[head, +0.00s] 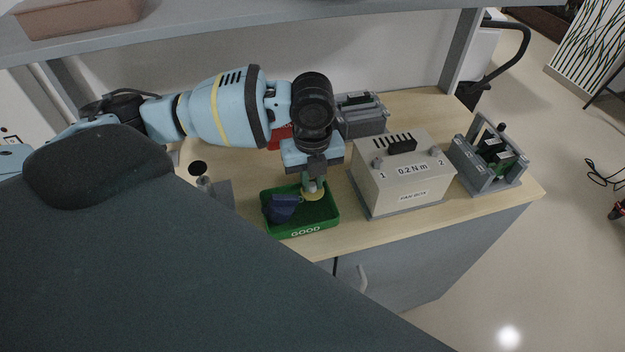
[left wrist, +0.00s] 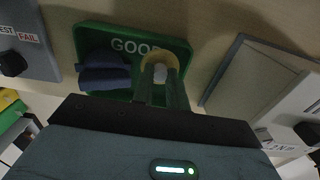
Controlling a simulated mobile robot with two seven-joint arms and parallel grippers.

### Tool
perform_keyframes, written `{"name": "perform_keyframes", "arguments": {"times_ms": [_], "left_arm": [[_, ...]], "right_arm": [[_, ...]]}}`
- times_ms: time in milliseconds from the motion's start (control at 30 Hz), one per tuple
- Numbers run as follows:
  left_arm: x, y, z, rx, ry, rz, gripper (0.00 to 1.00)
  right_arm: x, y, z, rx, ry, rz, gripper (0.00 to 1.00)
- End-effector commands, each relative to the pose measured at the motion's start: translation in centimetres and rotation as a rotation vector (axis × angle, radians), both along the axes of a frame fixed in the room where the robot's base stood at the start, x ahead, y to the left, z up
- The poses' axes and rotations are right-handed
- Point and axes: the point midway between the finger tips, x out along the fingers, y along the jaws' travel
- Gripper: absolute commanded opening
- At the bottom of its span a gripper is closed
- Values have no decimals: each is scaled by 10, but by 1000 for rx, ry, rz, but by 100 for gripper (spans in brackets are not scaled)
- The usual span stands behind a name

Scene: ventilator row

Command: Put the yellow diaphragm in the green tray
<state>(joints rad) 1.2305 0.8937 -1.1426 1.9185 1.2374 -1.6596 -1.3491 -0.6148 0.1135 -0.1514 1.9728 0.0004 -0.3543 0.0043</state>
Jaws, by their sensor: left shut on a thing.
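The green tray (head: 322,219), marked GOOD, sits near the front edge of the bench; in the left wrist view the tray (left wrist: 97,36) also shows. A dark blue item (head: 281,208) lies in its left part. My left gripper (head: 313,186) points down over the tray's right part and is shut on the yellow diaphragm (head: 316,196). In the left wrist view the diaphragm (left wrist: 159,57) is a round yellow piece with a pale middle, between the fingertips (left wrist: 161,76). I cannot tell whether it touches the tray floor. My right gripper is not in view.
A beige box (head: 403,178) marked 0.2 N m stands close right of the tray. A grey fixture (head: 487,160) is farther right. A shelf (head: 230,33) hangs above the bench.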

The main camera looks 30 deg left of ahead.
Motion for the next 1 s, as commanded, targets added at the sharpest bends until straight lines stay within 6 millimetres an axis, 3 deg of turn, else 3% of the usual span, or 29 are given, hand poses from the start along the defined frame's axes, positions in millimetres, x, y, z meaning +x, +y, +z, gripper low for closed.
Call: {"name": "perform_keyframes", "arguments": {"times_ms": [867, 900, 1000], "left_arm": [[0, 0, -20, -1, -2, 0, 0], [0, 0, -20, -1, -2, 0, 16], [0, 0, -20, -1, -2, 0, 29]], "right_arm": [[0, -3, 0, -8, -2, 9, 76], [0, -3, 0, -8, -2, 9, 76], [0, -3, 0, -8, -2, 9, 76]]}}
